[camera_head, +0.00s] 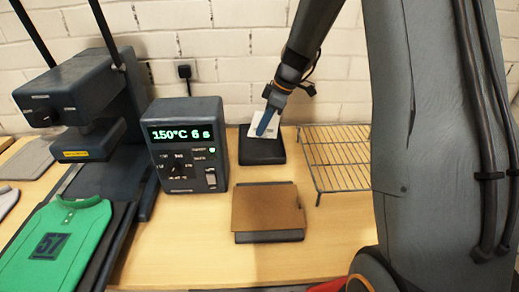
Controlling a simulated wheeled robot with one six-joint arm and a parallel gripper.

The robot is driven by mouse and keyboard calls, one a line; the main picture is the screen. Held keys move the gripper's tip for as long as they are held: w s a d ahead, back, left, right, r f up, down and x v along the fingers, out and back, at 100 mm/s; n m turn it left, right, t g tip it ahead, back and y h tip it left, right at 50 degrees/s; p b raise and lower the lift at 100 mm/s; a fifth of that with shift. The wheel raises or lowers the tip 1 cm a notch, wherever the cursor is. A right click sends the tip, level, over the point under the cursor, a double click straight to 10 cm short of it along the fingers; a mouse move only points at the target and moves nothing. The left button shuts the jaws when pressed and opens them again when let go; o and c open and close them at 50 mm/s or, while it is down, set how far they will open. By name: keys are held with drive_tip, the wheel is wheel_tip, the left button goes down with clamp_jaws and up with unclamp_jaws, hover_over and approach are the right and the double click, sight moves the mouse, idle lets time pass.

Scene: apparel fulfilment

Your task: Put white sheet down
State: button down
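The white sheet (258,119) is small and pale and shows at my gripper (266,126), above the back part of a flat black pad (262,152). The second finger is hidden, so the grip itself does not show clearly.
A control box (189,146) reading 150°C 6 s stands left of the pad. A wire rack (339,158) is to the right. A brown sheet (268,207) lies on a dark block in front. A heat press (82,98) and green shirt (62,240) are at left.

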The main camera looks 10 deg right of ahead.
drive_tip(key=shift+w+d+f+n+g, duration=0.1)
drive_tip(key=shift+w+n+g, duration=0.1)
drive_tip(key=shift+n, duration=0.35)
drive_tip(key=shift+w+d+f+n+g, duration=0.1)
drive_tip(key=shift+w+n+g, duration=0.1)
drive_tip(key=shift+n, duration=0.35)
drive_tip(key=p, duration=0.2)
hover_over(262, 150)
drive_tip(key=s+a, duration=0.1)
drive_tip(key=s, duration=0.4)
wheel_tip(262, 150, down, 9)
drive_tip(key=shift+a, duration=0.15)
drive_tip(key=shift+f, duration=0.3)
drive_tip(key=shift+f, duration=0.15)
drive_tip(key=c, duration=2)
unclamp_jaws()
